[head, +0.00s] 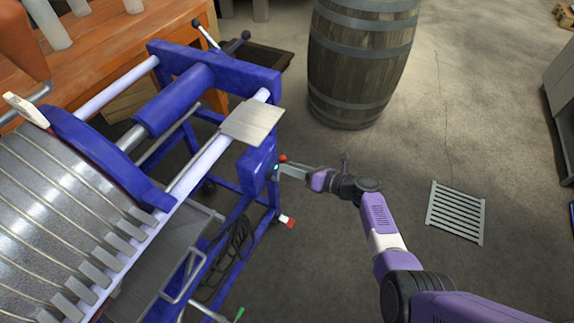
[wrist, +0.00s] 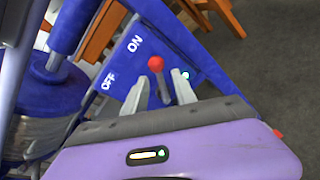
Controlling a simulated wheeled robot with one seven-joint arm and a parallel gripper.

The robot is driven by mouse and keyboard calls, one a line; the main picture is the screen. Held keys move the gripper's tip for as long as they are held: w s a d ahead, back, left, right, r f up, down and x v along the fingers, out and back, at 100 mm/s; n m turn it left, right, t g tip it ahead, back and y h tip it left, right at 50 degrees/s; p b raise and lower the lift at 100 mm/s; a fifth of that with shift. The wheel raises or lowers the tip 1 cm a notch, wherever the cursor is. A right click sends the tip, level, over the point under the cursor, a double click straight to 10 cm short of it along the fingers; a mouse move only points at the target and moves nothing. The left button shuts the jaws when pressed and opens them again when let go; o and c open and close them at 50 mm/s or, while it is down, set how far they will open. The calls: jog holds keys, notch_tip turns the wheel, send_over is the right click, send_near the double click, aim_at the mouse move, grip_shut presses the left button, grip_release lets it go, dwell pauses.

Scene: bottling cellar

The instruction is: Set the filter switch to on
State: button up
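The filter switch is a lever with a red knob (wrist: 156,64) on a blue panel (wrist: 118,72) marked ON and OFF in white. In the head view the red knob (head: 283,158) shows at the right side of the blue switch box (head: 257,166). My gripper (wrist: 157,79) is open, with one pale finger on each side of the lever's grey shaft. A gap shows between the shaft and each finger. In the head view my gripper (head: 283,170) is at the box, just below the knob. I cannot tell which mark the lever points to.
A small green lamp (wrist: 185,75) glows beside the lever. The filter's blue frame (head: 262,82) carries a metal plate (head: 253,122). A barrel (head: 361,62) stands behind, and a floor grate (head: 456,212) lies at right. The floor between is clear.

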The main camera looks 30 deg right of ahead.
jog(key=v, duration=0.5)
jog(key=shift+s+d+r+p, duration=0.2)
jog(key=shift+s+p, duration=0.1)
jog(key=shift+p, duration=0.1)
